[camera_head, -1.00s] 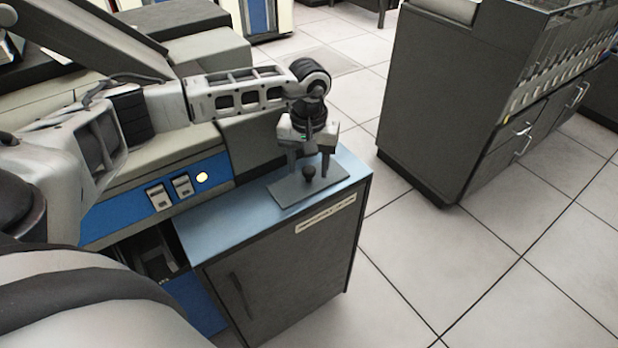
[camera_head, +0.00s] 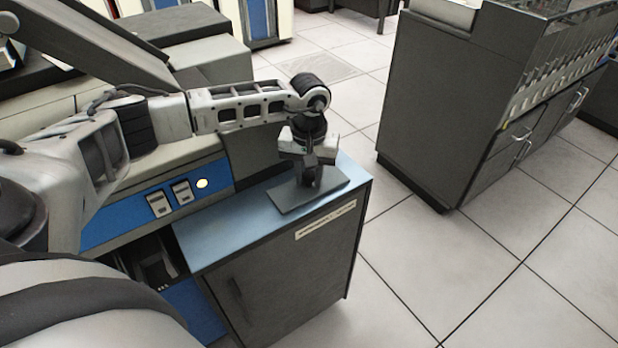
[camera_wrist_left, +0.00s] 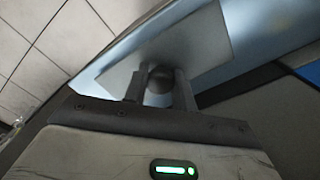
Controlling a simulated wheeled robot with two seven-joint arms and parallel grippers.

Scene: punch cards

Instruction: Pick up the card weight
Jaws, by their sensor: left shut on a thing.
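The card weight (camera_head: 333,183) is a flat dark grey plate with a round knob on top. It lies at the right end of the blue cabinet top, and no gap under it can be made out. My left gripper (camera_head: 308,180) points down over the plate and is shut on the knob, which the fingers mostly hide in the head view. In the left wrist view the plate (camera_wrist_left: 207,40) spreads beyond the fingers, and the dark knob sits between the two fingers of the gripper (camera_wrist_left: 160,82). My right gripper is in neither view.
The blue cabinet top (camera_head: 215,228) is bare to the left of the weight. A beige and blue machine panel (camera_head: 130,208) with switches stands behind it at left. A dark cabinet (camera_head: 440,110) stands across the clear tiled floor (camera_head: 450,265) at right.

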